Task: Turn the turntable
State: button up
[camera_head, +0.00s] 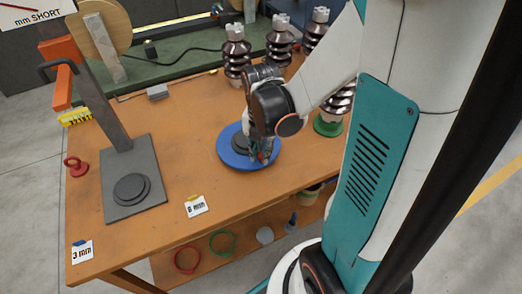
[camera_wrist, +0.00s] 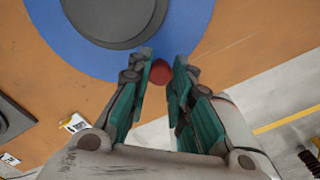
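The turntable is a blue disc (camera_head: 228,154) lying flat on the orange-brown workbench. The wrist view shows its blue rim (camera_wrist: 75,55) and a dark grey round centre (camera_wrist: 110,15). A small red knob (camera_wrist: 160,72) is at the disc's near edge. My gripper (camera_head: 262,158) is low over the near right part of the disc and hides some of it. In the wrist view my gripper's two fingers (camera_wrist: 164,58) stand apart, one on each side of the knob. The gap is narrow and nearly filled by the knob; I cannot tell whether the fingers press on it.
Brown ribbed insulators (camera_head: 237,58) stand behind the turntable. A grey stand (camera_head: 135,185) with a tall post is at left, near a red ring-topped piece (camera_head: 76,167). A "6 mm" card (camera_head: 196,206) lies at the front edge. Rings (camera_head: 222,243) lie on a lower shelf.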

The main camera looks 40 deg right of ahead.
jog(key=o, duration=0.5)
jog(key=shift+c, duration=0.2)
jog(key=shift+s+r, duration=0.1)
jog(key=shift+r, duration=3.65)
